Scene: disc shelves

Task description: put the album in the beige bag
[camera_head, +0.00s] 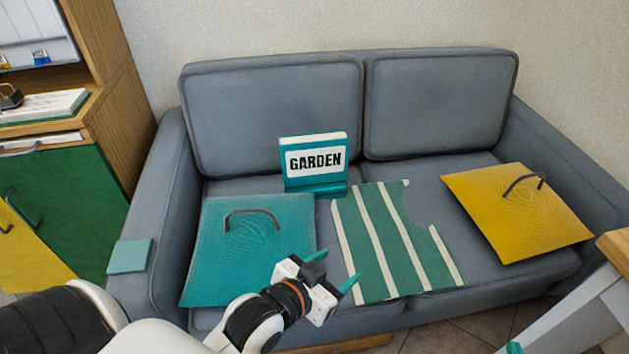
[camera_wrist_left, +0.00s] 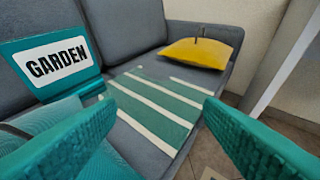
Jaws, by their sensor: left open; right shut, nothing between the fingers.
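I see no bag that is plainly beige and nothing marked as an album. A teal, book-like item labelled GARDEN (camera_head: 316,163) stands upright on the sofa seat against the backrest; it also shows in the left wrist view (camera_wrist_left: 57,62). A flat green and cream striped piece (camera_head: 385,240) with a curved cut-out lies to its right. A teal bag-like square with a dark handle (camera_head: 240,262) lies to the left, and a yellow one (camera_head: 516,215) to the right. My left gripper (camera_head: 333,270) is open and empty above the seat front. Only a teal tip of my right gripper (camera_head: 514,348) shows.
The grey sofa (camera_head: 275,115) has arms at both sides. A small teal square (camera_head: 129,256) lies on its left arm. A wooden cabinet with green and yellow doors (camera_head: 75,185) stands at left. A white-legged table (camera_head: 565,305) is at the lower right.

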